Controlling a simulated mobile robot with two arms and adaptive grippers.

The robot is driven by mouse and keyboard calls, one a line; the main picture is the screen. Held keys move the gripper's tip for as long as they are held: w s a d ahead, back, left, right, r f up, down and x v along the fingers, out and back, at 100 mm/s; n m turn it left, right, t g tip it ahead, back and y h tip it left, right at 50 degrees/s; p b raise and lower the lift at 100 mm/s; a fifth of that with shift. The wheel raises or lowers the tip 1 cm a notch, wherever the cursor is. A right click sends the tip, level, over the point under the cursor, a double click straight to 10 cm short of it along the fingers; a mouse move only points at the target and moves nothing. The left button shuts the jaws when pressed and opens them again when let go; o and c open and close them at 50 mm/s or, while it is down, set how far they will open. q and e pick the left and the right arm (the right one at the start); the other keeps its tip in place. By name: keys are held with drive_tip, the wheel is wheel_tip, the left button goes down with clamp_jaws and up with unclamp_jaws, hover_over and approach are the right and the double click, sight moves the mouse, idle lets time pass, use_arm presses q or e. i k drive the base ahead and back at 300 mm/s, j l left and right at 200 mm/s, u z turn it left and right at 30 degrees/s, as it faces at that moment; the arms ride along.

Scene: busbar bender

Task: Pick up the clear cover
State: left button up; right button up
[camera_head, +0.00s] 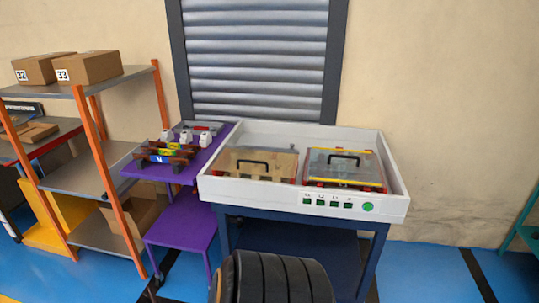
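A clear cover (343,169) with a black handle and a yellow edge lies over the right half of the white tray-like bench top (400,203). Red parts show at its lower corners. A second panel (254,172) with a black handle lies in the left half; it looks brown, and I cannot tell whether it is clear over something brown. Neither of my grippers is in view.
The bench has green buttons on its front and blue legs. A purple table (131,171) with several small parts stands close on its left. A shelf (75,185) with orange posts holds boxes (88,67) farther left. Blue floor is open to the right.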

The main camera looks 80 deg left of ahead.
sight(345, 167)
drive_tip(key=u, duration=0.5)
drive_tip(key=j+u, duration=0.1)
drive_tip(key=u, duration=0.9)
drive_tip(key=j+u, duration=0.1)
drive_tip(key=u, duration=0.85)
